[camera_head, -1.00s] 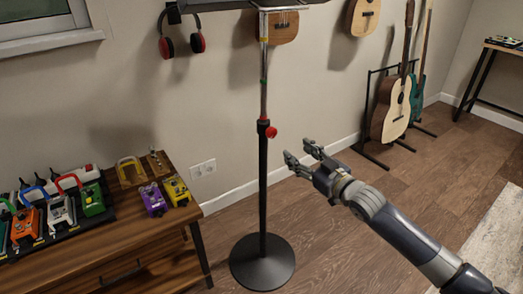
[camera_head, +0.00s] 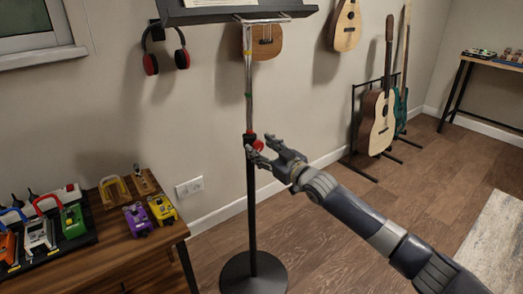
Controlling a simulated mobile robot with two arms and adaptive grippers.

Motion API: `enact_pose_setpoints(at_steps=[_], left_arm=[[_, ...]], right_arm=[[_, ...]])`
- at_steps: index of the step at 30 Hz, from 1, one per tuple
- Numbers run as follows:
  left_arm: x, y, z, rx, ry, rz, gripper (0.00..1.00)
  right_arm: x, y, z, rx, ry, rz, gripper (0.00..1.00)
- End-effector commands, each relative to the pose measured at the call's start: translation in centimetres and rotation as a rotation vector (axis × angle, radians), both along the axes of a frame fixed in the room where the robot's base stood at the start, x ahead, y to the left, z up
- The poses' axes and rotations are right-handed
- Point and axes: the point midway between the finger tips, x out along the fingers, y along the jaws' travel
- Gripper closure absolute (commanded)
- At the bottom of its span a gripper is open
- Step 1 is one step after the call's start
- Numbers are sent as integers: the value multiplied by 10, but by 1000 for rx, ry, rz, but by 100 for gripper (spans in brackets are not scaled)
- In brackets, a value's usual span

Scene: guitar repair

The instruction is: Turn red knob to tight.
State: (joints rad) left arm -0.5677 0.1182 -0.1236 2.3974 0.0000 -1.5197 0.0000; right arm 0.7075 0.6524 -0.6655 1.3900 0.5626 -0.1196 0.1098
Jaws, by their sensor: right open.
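The red knob (camera_head: 258,146) sticks out from the right side of the collar on the music stand's pole (camera_head: 252,200). My right gripper (camera_head: 258,148) is open, with its fingertips right at the knob and partly in front of it. I cannot tell whether the fingers touch the knob. The stand's tray (camera_head: 215,13) is at the top of the picture, and its round black base (camera_head: 254,274) is on the floor. My left gripper is not in view.
An acoustic guitar (camera_head: 377,122) stands on a rack at the right. Headphones (camera_head: 166,47) hang on the wall.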

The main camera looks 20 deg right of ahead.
Motion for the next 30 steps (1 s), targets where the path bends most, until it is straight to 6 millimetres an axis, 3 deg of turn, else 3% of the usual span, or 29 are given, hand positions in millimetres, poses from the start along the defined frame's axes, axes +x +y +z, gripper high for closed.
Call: enact_pose_setpoints(at_steps=[11, 18, 27, 30], left_arm=[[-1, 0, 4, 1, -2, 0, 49], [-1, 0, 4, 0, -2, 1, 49], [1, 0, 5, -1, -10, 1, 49], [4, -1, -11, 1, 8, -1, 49]], right_arm=[[5, 2, 0, 0, 0, 1, 50], [5, 2, 0, 0, 0, 0, 94], [5, 2, 0, 18, 7, 0, 94], [5, 2, 1, 47, 19, 0, 94]])
